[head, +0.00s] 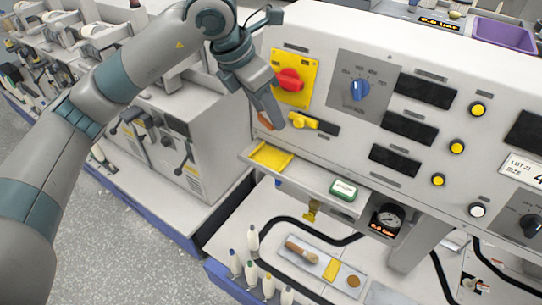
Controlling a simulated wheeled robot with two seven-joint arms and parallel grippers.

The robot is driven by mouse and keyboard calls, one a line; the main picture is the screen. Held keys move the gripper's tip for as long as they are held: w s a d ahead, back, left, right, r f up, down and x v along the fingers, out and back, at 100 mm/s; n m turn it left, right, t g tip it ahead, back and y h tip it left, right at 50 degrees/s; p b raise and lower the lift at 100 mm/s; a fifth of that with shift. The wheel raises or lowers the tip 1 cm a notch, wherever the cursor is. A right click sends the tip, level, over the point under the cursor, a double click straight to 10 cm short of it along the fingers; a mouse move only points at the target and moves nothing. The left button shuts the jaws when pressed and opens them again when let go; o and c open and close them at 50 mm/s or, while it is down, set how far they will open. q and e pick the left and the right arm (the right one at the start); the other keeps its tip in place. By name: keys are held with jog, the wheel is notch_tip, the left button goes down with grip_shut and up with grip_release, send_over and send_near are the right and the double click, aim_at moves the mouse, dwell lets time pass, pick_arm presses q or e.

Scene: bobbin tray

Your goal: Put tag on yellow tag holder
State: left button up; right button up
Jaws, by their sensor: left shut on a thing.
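My left gripper (268,113) is in front of the machine's panel, below and left of the red knob. It is shut on a small orange-brown piece (265,121), of which only a bit shows between the fingers; I take it for the tag but cannot read it. A flat yellow holder (271,157) lies at the left end of the shelf, below the gripper and apart from it. Another yellow piece (300,121) sits on the panel just right of the fingertips; I cannot tell if they touch. My right gripper is not in view.
A red knob (289,80) on a yellow plate and a blue dial (359,89) stick out above.

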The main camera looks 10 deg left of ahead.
aim_at(263, 124)
pick_arm(q)
jog(key=shift+f, duration=0.1)
notch_tip(263, 124, down, 5)
jog(key=p, duration=0.2)
jog(key=shift+r+p, duration=0.2)
jog(key=shift+p, duration=0.1)
jog(key=shift+f, duration=0.55)
jog(key=shift+f, duration=0.1)
notch_tip(263, 124, down, 3)
jog(key=shift+f+p, duration=0.2)
jog(key=shift+p, duration=0.9)
jog(key=shift+f, duration=0.3)
jog(key=shift+f+b, duration=0.25)
jog(key=shift+b, duration=0.15)
